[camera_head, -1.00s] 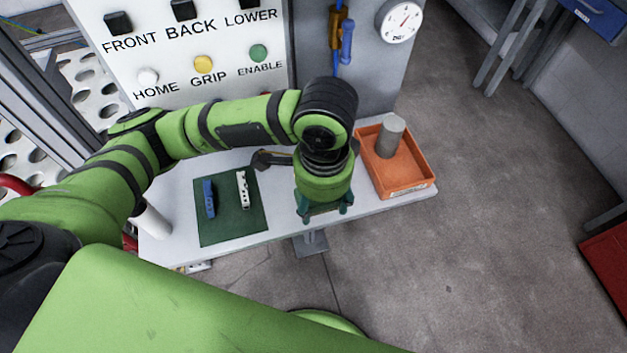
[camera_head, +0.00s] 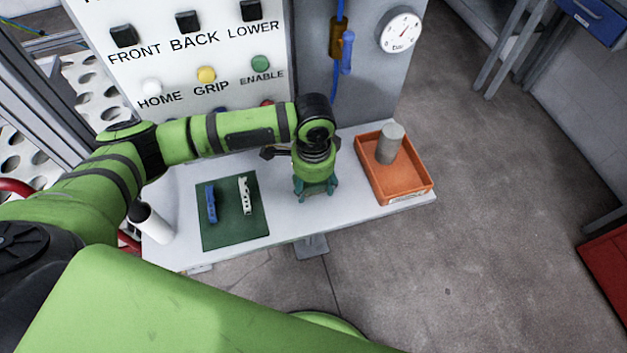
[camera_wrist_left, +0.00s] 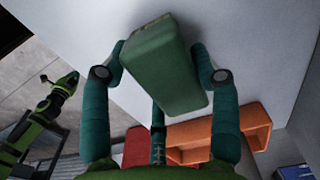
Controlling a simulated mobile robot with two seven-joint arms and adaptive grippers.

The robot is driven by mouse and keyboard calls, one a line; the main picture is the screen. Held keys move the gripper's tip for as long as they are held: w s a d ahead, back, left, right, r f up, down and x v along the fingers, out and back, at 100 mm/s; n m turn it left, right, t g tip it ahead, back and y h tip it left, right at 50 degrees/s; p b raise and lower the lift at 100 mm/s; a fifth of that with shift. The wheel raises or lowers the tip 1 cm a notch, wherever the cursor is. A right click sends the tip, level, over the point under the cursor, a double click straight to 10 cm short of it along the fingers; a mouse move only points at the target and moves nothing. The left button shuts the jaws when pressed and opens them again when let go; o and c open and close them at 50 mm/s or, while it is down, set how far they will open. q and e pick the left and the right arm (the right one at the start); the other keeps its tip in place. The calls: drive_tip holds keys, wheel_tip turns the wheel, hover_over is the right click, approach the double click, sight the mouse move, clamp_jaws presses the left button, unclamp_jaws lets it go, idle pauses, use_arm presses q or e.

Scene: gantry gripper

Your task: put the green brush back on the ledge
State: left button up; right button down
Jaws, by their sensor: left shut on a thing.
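The green brush (camera_wrist_left: 168,68) is a dark green block between the fingers of my left gripper (camera_wrist_left: 163,76) in the left wrist view. My left gripper is shut on it, and the brush tilts a little in the picture. In the head view my left gripper (camera_head: 316,192) points down over the pale grey ledge (camera_head: 350,200), between the green mat and the orange tray. The brush is mostly hidden under the gripper there. I cannot tell whether it touches the ledge. My right gripper is not clearly in view.
A dark green mat (camera_head: 232,231) holds a blue piece (camera_head: 211,203) and a white piece (camera_head: 246,196). An orange tray (camera_head: 408,194) with a grey cylinder (camera_head: 390,145) stands at right. A white cylinder (camera_head: 152,223) is at left. The button panel (camera_head: 180,65) rises behind.

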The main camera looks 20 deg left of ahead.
use_arm(q)
drive_tip(key=shift+f, duration=0.1)
drive_tip(key=o, duration=1.1)
wheel_tip(320, 180, up, 12)
drive_tip(key=b, duration=0.1)
drive_tip(key=shift+b, duration=0.3)
drive_tip(key=shift+s, duration=0.1)
